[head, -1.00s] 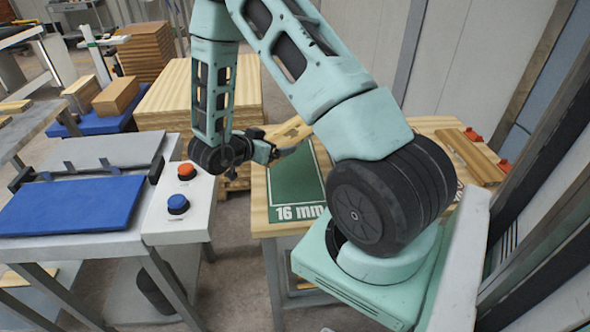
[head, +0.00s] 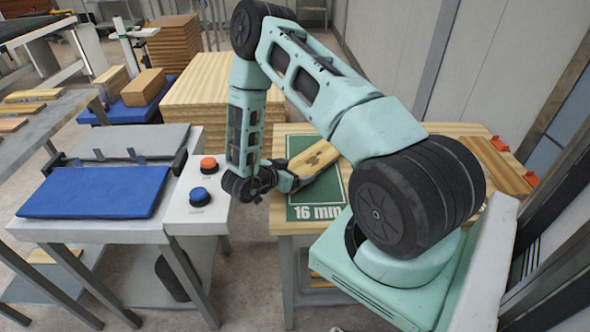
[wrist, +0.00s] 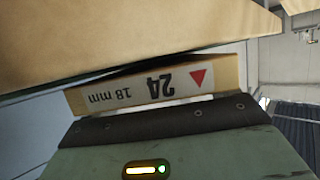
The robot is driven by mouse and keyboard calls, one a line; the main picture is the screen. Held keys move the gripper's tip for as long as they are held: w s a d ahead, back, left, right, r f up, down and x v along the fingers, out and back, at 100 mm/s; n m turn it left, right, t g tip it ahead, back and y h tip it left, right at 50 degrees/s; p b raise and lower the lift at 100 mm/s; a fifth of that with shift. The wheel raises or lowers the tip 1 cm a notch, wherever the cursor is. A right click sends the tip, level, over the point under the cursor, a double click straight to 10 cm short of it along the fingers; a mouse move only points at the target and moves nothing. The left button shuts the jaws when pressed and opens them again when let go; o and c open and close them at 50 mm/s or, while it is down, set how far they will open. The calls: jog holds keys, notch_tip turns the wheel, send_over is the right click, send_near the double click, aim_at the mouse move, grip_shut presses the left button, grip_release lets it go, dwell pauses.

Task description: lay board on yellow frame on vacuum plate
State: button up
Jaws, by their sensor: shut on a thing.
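A light wood board (head: 318,158) with a dark mark on its face is held in my gripper (head: 290,180), near the green "16 mm" panel (head: 315,204) in the head view. In the wrist view the board's end (wrist: 150,90) shows a label with "24", "18 mm" and a red triangle, upside down. It lies against the dark pad of one finger (wrist: 165,122); the other finger cannot be made out. A blue plate (head: 95,192) lies on the grey machine table at left. I cannot make out a yellow frame on a vacuum plate.
A control box (head: 205,215) with red and blue buttons stands between the blue plate and the wooden bench (head: 282,214). A large wood stack (head: 215,90) is behind it. Wood pieces and red clamps (head: 530,179) lie at the bench's right. A broad tan surface (wrist: 120,35) fills the upper wrist view.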

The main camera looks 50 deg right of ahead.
jog(key=shift+f, duration=0.1)
jog(key=o, duration=0.9)
